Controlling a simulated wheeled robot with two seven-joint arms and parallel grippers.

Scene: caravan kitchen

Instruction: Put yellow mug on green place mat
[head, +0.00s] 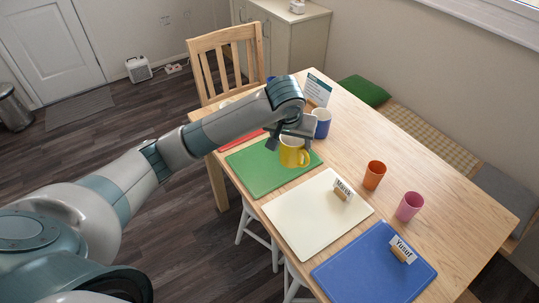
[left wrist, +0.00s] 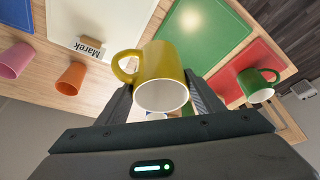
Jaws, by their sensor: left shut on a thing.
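The yellow mug (head: 293,153) is held in my left gripper (head: 296,130), its handle pointing right in the head view. In the left wrist view the mug (left wrist: 158,66) sits between the two fingers of that gripper (left wrist: 162,92), with its open rim toward the camera. In the head view the mug appears over the right part of the green place mat (head: 258,176); I cannot tell whether its base touches it. The mat also shows in the left wrist view (left wrist: 207,32), bare where visible. My right gripper is not in view.
A cream mat (head: 310,220) and a blue mat (head: 370,268) with name cards lie nearer. Orange (head: 375,175) and pink (head: 409,206) cups stand right. A blue mug (head: 322,122) stands close behind my gripper. A green mug (left wrist: 256,84) is by the red mat (left wrist: 252,57).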

